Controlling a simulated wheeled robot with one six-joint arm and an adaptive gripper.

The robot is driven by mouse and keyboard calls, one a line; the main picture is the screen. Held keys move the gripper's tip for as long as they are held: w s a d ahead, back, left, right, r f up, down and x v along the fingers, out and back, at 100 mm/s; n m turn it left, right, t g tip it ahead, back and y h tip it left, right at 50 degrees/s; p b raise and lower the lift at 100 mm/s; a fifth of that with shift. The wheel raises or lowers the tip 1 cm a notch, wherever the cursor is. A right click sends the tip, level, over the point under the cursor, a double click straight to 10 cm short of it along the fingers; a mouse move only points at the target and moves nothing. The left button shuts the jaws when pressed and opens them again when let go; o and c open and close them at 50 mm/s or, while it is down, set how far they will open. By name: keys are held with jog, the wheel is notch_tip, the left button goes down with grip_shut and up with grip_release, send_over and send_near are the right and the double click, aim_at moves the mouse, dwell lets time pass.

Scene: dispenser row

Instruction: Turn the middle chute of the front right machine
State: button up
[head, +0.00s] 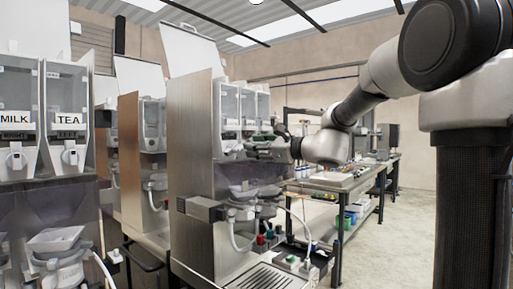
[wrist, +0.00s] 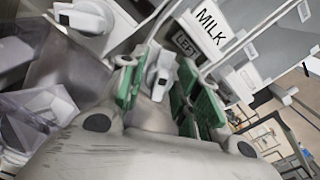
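The front right machine (head: 195,130) is a tall stainless steel dispenser with its lid raised. Its clear canisters (head: 230,108) are in a row on its front, partly hidden by its side panel. My gripper (head: 268,146) is in front of them at chute height. In the wrist view its green-padded fingers (wrist: 160,88) are apart, with a white chute knob (wrist: 162,72) between them. I cannot tell whether they touch it. A dark plate (wrist: 186,43) reading LEFT is just beside this knob, and a MILK label (wrist: 212,28) is above right.
Another white chute (wrist: 88,16) is at upper left in the wrist view. Below the canisters are mixing bowls and hoses (head: 245,215) and a drip tray (head: 268,278). Another machine with MILK and TEA canisters (head: 66,100) is at left. A workbench (head: 350,180) stands behind; floor is clear at right.

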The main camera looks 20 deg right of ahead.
jog(key=c, duration=0.7)
jog(key=n, duration=0.8)
jog(key=shift+a+f+n, duration=0.1)
jog(key=shift+n, duration=0.2)
jog(key=n, duration=0.4)
jog(key=shift+f+n, duration=0.1)
jog(key=shift+n, duration=1.9)
